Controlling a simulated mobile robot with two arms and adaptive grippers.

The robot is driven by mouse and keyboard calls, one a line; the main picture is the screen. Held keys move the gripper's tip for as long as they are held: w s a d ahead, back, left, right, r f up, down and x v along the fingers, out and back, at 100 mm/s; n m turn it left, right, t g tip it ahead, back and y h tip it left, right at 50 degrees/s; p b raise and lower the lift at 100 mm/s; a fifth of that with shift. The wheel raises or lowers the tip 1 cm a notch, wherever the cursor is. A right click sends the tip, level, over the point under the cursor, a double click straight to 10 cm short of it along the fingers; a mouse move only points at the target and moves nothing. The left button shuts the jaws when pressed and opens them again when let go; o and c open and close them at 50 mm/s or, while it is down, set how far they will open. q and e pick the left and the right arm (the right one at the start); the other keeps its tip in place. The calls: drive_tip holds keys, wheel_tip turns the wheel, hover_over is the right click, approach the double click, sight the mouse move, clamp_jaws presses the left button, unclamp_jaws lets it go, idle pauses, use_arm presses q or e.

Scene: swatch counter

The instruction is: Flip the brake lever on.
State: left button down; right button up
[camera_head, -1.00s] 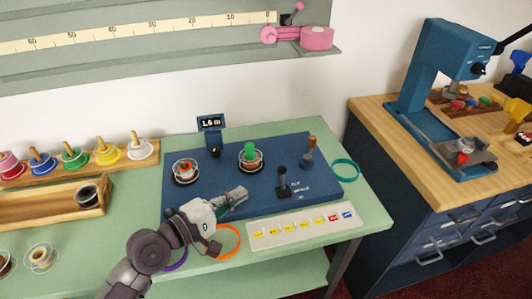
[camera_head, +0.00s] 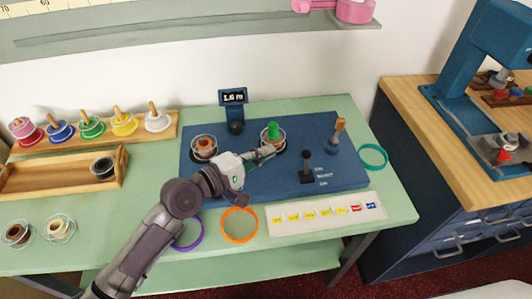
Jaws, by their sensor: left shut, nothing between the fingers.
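A black lever (camera_head: 306,167) stands upright on a dark base on the blue board (camera_head: 262,186), with small white lettering beside it that I cannot read. A second lever (camera_head: 339,130) with a wooden handle stands behind it to the right, on a grey-blue mount. I cannot tell from lettering which is the brake lever. My left gripper (camera_head: 267,153) is shut and empty, over the board just in front of the green-topped spool (camera_head: 272,133) and left of the black lever. It appears apart from both levers. My right gripper is not in view.
A spool with an orange centre (camera_head: 204,146) sits at the board's left. A small display (camera_head: 233,97) reading 1.6 m stands behind. Orange (camera_head: 239,225), purple (camera_head: 188,233) and teal (camera_head: 373,156) rings and a label strip (camera_head: 326,213) surround the board. Coloured spools line the left.

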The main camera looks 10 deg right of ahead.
sight(306, 163)
use_arm(q)
drive_tip(key=x, duration=0.7)
drive_tip(key=shift+w+d, duration=0.15)
drive_tip(key=shift+d, duration=0.15)
drive_tip(key=s+p, duration=0.1)
drive_tip(key=s+r+p, duration=0.1)
drive_tip(key=s, duration=0.1)
drive_tip(key=shift+s+d, duration=0.15)
drive_tip(key=shift+s, duration=0.4)
drive_tip(key=shift+f, duration=0.1)
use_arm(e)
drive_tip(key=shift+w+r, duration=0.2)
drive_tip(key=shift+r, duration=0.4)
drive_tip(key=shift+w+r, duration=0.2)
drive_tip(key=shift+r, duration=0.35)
use_arm(q)
drive_tip(key=shift+d, duration=0.1)
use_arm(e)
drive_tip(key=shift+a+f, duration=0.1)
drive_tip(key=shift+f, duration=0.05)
